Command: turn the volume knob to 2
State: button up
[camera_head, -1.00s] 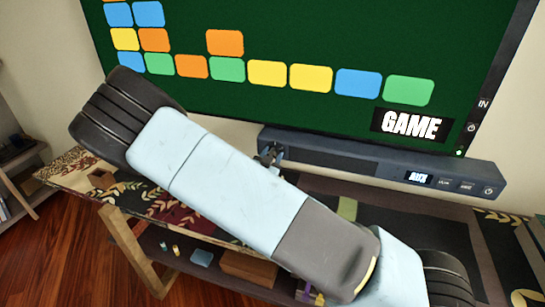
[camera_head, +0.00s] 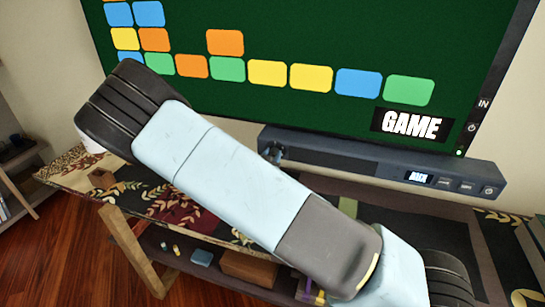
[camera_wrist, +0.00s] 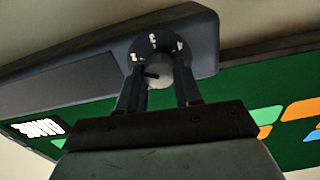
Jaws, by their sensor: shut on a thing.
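The volume knob (camera_wrist: 159,72) is a small grey round knob with a dark pointer mark on its left side in the wrist view. It sits on a black dial with pale marks too small to read surely. The dial is at the end of the dark blue-grey soundbar (camera_wrist: 75,72), which also shows below the screen in the head view (camera_head: 345,156). My gripper (camera_wrist: 160,80) is shut on the knob, one finger at each side.
The large screen (camera_head: 300,45) with coloured tiles is right above the soundbar. A small lit display (camera_head: 418,177) and several buttons are at the soundbar's right end. A low table (camera_head: 345,190) with a patterned cloth is below. My arm covers much of it.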

jog(key=o, duration=1)
jog(key=shift+o, duration=0.2)
jog(key=v, duration=1.3)
jog(key=shift+s, duration=0.4)
jog(key=shift+w, duration=0.1)
